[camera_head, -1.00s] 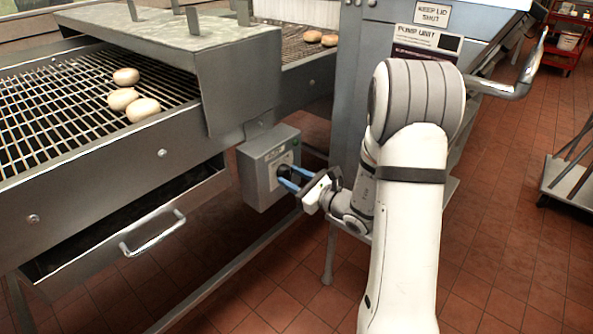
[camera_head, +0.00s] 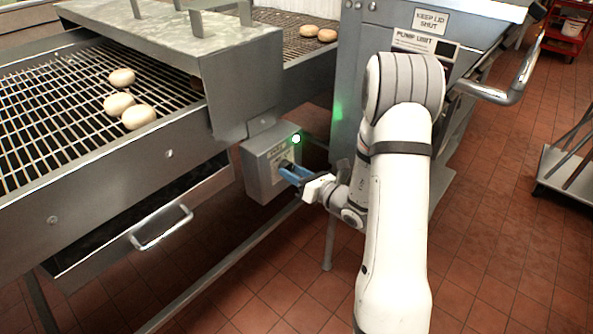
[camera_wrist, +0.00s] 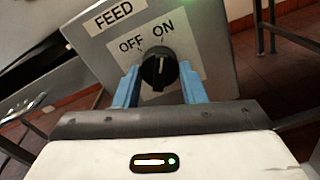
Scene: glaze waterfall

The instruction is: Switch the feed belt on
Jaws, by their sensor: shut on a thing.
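The grey feed switch box (camera_head: 268,160) hangs under the conveyor frame, with a lit green lamp (camera_head: 296,139) at its upper right. In the wrist view, its plate reads FEED, with OFF at left and ON at right above a black round knob (camera_wrist: 159,69). The knob's pale mark points up in the picture, toward ON. My gripper (camera_wrist: 158,84) has its blue fingers on both sides of the knob, shut on it. In the head view, my gripper (camera_head: 290,174) reaches the box from the right, and the knob is mostly hidden by the fingers.
Several pale buns (camera_head: 118,103) lie on the wire conveyor (camera_head: 60,105). A drawer with a handle (camera_head: 162,229) is below it. The pump unit cabinet (camera_head: 350,110) stands right of the box. A cart (camera_head: 562,175) stands at far right; tiled floor between is clear.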

